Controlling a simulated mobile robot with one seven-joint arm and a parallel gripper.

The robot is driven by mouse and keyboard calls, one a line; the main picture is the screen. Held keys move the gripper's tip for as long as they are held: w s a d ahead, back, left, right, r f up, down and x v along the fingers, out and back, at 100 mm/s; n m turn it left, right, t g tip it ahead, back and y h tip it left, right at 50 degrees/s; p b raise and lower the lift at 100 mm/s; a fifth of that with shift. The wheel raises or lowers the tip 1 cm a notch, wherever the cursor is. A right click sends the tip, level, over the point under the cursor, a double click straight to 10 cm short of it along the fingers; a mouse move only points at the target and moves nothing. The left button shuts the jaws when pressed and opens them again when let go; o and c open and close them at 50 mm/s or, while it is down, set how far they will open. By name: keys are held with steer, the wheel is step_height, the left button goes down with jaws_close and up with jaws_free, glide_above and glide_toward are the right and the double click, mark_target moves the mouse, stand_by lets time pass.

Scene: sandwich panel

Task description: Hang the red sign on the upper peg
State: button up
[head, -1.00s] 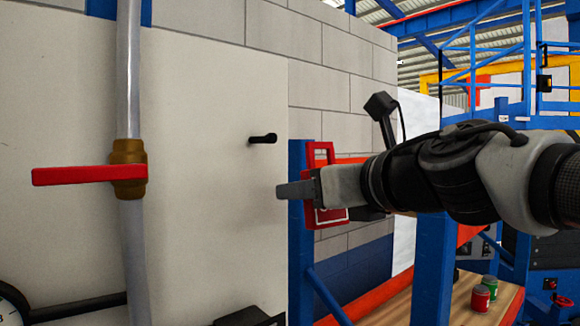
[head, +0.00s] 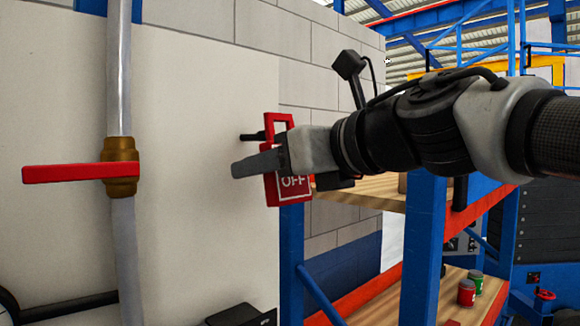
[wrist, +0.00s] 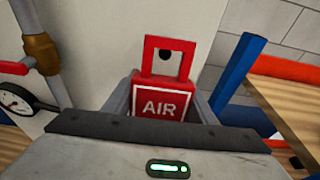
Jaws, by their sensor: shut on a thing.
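My gripper (head: 256,164) is shut on the red sign (head: 270,188), gripping its body between the fingers. The sign is upright, with an open rectangular loop on top and white "OFF" lettering on the side seen in the head view. In the wrist view the sign (wrist: 163,103) reads "AIR". The black upper peg (head: 250,136) sticks out of the pale panel at loop height, its outer end partly hidden by the sign. In the wrist view the dark peg end (wrist: 165,55) shows within the loop opening; I cannot tell whether it passes through.
A grey vertical pipe (head: 122,70) with a red valve handle (head: 68,173) runs down the pale panel (head: 200,230) at left. A blue shelf post (head: 425,240) and wooden shelves stand at right. A black object (head: 240,315) sits low on the panel. A gauge (wrist: 15,100) is at left.

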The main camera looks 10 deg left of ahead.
steer(key=x, duration=0.2)
steer(key=b+x, duration=0.1)
steer(key=shift+w+a+r, duration=0.2)
steer(key=shift+a+r, duration=0.1)
steer(key=shift+a, duration=0.2)
